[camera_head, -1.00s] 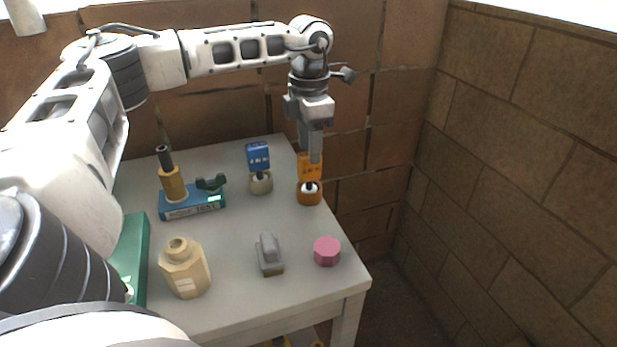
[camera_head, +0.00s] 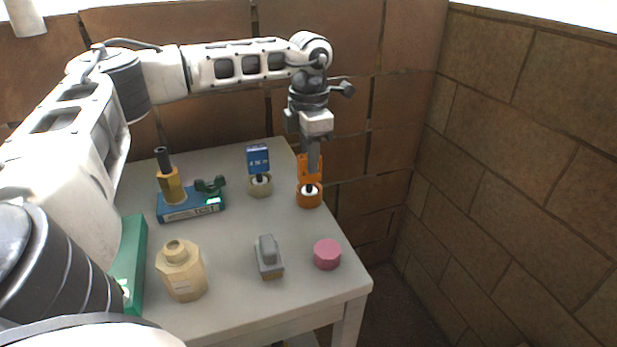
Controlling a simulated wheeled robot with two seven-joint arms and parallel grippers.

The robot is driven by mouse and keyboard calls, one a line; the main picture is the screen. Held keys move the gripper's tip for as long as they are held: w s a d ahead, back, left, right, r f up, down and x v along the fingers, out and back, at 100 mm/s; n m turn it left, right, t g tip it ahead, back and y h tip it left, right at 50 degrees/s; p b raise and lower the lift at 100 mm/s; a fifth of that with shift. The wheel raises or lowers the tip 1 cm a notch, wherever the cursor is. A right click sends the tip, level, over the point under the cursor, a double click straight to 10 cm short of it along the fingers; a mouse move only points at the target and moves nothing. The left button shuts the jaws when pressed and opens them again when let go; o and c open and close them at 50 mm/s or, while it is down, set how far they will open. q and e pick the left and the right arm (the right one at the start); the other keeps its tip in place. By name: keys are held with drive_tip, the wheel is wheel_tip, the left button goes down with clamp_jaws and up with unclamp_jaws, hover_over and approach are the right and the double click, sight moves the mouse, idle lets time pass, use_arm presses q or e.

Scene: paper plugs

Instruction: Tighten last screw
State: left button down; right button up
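An orange round piece (camera_head: 309,196) with a white top and a small dark screw-like peg stands near the table's far right corner, with an orange plate (camera_head: 302,170) behind it. A similar beige piece (camera_head: 260,186) with a dark peg stands to its left, in front of a blue plate (camera_head: 258,157). My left gripper (camera_head: 314,168) points down just above the orange piece, overlapping the orange plate in the picture. Its fingers show as one narrow grey shape, so I cannot tell their gap or whether they touch the plate. My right gripper is out of view.
A blue box (camera_head: 190,206) bears a brass-and-black post and a green part. A tan bottle-like piece (camera_head: 181,272), a grey block (camera_head: 268,258), a pink piece (camera_head: 327,254) and a green box (camera_head: 130,268) stand nearer. Brick walls stand behind and right.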

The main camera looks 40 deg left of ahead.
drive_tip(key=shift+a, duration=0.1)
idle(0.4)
use_arm(q)
drive_tip(key=shift+r+p, duration=0.6)
drive_tip(key=shift+r, duration=0.05)
drive_tip(key=shift+r+p, duration=0.85)
drive_tip(key=shift+r, duration=0.15)
drive_tip(key=shift+r+p, duration=1.1)
drive_tip(key=shift+r, duration=0.2)
drive_tip(key=shift+r+p, duration=0.55)
drive_tip(key=shift+r, duration=0.05)
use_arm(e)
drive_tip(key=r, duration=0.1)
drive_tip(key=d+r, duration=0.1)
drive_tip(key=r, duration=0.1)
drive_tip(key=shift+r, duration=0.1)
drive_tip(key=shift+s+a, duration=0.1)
